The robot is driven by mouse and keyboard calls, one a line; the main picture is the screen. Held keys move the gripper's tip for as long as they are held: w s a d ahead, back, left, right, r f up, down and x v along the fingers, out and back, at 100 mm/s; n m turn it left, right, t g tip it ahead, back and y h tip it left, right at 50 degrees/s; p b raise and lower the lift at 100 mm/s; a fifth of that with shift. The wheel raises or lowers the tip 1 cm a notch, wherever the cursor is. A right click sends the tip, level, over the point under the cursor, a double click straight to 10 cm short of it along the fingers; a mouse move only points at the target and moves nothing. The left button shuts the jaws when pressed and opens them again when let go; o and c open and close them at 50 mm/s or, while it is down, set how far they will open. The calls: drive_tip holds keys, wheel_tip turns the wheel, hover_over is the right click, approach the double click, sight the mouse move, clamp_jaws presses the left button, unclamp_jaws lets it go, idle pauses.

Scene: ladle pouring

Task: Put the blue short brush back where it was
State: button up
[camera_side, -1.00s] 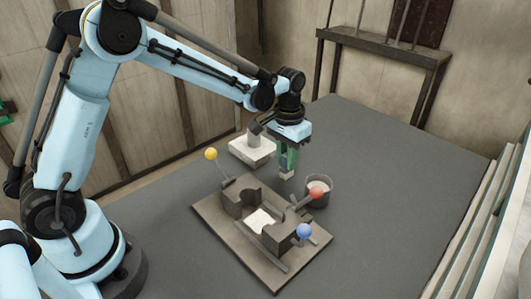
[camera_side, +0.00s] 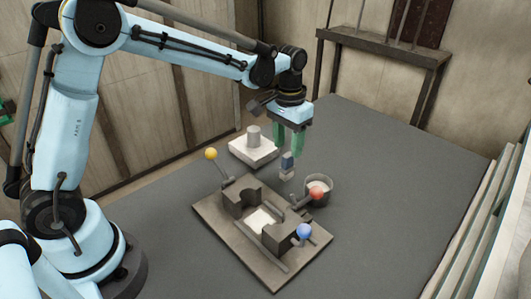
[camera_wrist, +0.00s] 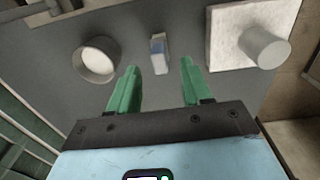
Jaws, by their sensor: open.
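The blue short brush (camera_side: 287,161) stands upright on the grey table, its blue part above a pale lower end. It is between the white block and the dark cup, behind the wooden fixture. In the wrist view the brush (camera_wrist: 158,55) lies ahead of the gap between my fingertips. My gripper (camera_side: 288,147) is above the brush, with its two green fingers apart and pointing down. The gripper (camera_wrist: 159,68) is open and empty in the wrist view, and nothing is between its fingers.
A dark cup (camera_side: 319,185) with pale contents stands close to the brush's right. A white block (camera_side: 252,152) bearing a grey cylinder (camera_side: 253,135) is to its left. The wooden fixture (camera_side: 222,221) in front has yellow, red and blue ball-tipped handles. Table to the right is clear.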

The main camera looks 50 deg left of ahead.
sight(287, 154)
wheel_tip(287, 154, up, 7)
drive_tip(key=s+a+f+t, duration=0.1)
drive_tip(key=s+a+t, duration=0.2)
drive_tip(key=s+t, duration=0.4)
drive_tip(key=s, duration=0.9)
drive_tip(key=shift+s+a, duration=0.15)
drive_tip(key=shift+f, duration=0.1)
drive_tip(key=shift+c, duration=0.2)
